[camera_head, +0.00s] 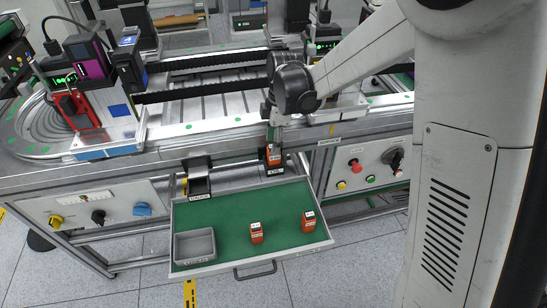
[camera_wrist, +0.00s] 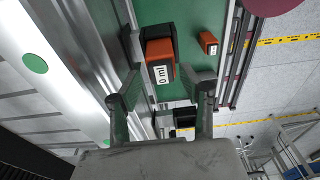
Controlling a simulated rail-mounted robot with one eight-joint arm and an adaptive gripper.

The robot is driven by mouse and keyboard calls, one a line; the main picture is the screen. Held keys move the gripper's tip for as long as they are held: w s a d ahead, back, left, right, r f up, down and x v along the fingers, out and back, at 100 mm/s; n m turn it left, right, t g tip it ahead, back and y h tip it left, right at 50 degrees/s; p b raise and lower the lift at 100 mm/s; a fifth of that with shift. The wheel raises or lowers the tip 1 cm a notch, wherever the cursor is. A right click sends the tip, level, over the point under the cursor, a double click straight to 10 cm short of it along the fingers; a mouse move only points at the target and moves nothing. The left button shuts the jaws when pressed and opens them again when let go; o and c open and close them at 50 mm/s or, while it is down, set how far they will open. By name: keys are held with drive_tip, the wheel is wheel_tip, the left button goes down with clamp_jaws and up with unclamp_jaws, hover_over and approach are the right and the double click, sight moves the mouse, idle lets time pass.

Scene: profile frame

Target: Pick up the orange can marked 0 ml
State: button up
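The orange can marked 0 ml (camera_wrist: 162,72) has a black part and a white label. In the wrist view it appears between and beyond my fingertips, with no clear contact. In the head view an orange can (camera_head: 273,156) stands in a small black holder behind the drawer, directly below my gripper (camera_head: 272,128); the label there is too small to read. My gripper (camera_wrist: 163,82) is open, its two green-grey fingers spread on either side of the can. My arm comes down from the upper right.
A green-lined open drawer (camera_head: 220,222) holds two more orange cans (camera_head: 257,233) (camera_head: 308,222) and a grey bin (camera_head: 195,246). Another orange can (camera_wrist: 208,42) shows in the wrist view. An empty-looking black holder (camera_head: 198,188) stands left. The metal conveyor frame (camera_head: 225,136) lies close behind.

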drive_tip(key=shift+s+a+f, duration=0.15)
drive_tip(key=shift+f, duration=2.5)
drive_tip(key=shift+c, duration=0.5)
clamp_jaws()
drive_tip(key=shift+r, duration=0.15)
drive_tip(key=shift+r, duration=0.6)
drive_tip(key=r, duration=0.3)
drive_tip(key=shift+s+a+r, duration=0.15)
drive_tip(key=shift+s+a, duration=0.25)
drive_tip(key=s+a+r, duration=0.6)
drive_tip(key=s+a, duration=0.1)
drive_tip(key=shift+s+r, duration=0.15)
drive_tip(key=shift+s, duration=0.2)
